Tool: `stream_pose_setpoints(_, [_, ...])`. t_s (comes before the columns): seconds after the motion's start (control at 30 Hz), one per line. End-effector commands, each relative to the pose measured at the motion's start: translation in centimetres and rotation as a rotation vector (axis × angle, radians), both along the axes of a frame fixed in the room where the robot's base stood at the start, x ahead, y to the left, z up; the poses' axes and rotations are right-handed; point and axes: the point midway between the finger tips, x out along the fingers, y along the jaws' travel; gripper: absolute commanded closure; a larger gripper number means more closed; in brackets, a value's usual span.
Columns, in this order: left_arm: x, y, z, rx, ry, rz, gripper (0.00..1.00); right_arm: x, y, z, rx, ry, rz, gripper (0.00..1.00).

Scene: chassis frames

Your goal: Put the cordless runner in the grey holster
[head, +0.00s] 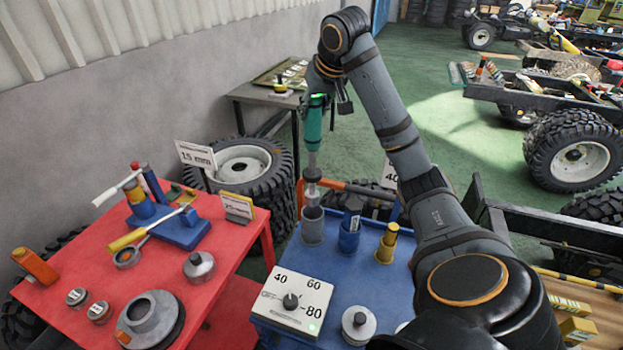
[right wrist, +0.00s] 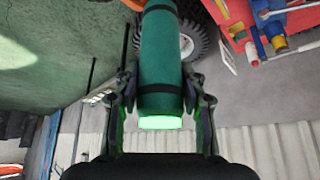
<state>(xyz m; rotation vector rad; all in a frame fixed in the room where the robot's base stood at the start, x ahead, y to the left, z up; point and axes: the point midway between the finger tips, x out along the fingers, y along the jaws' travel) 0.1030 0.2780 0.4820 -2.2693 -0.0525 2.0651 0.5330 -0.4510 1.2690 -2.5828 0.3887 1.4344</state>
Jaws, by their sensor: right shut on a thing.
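The cordless runner (head: 314,125) has a green body with a silver shaft and socket end pointing down. My right gripper (head: 322,97) is shut on its green body near the top and holds it roughly upright. In the right wrist view the green runner body (right wrist: 162,60) sits between both fingers of the gripper (right wrist: 162,100), with a glowing green end. The grey holster (head: 312,230) is an open cup on the blue cart top (head: 345,280). The runner's lower end is right over its mouth; I cannot tell whether the tip is inside. My left gripper is not in view.
A blue holster (head: 349,238) and a yellow holster (head: 386,246) stand just right of the grey one. A white dial box (head: 292,301) is in front. The red cart (head: 75,250) with tools stands left.

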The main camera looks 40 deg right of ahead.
Motion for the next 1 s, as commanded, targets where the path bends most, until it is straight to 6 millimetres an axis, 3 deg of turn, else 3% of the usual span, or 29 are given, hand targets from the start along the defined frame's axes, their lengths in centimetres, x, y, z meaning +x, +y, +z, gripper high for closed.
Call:
stream_pose_setpoints(0.03, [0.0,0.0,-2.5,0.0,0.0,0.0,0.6,0.0,0.0,-2.4,-0.001,-0.002,0.0,1.0])
stream_pose_setpoints(0.17, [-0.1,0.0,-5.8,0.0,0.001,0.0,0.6,0.0,0.0,-6.3,-0.001,-0.001,0.001,1.0])
stream_pose_setpoints(0.2, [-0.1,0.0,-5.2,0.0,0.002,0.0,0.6,-0.1,-0.1,-6.7,-0.005,0.003,-0.002,1.0])
stream_pose_setpoints(0.4, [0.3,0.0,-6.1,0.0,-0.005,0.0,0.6,-0.1,-0.1,-11.1,-0.005,0.003,-0.001,1.0])
stream_pose_setpoints(0.73, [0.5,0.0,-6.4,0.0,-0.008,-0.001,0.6,0.0,0.0,-12.9,-0.002,-0.001,0.0,1.0])
stream_pose_setpoints(1.0, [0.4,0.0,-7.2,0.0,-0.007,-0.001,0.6,0.0,0.0,-16.5,-0.003,-0.001,0.001,1.0])
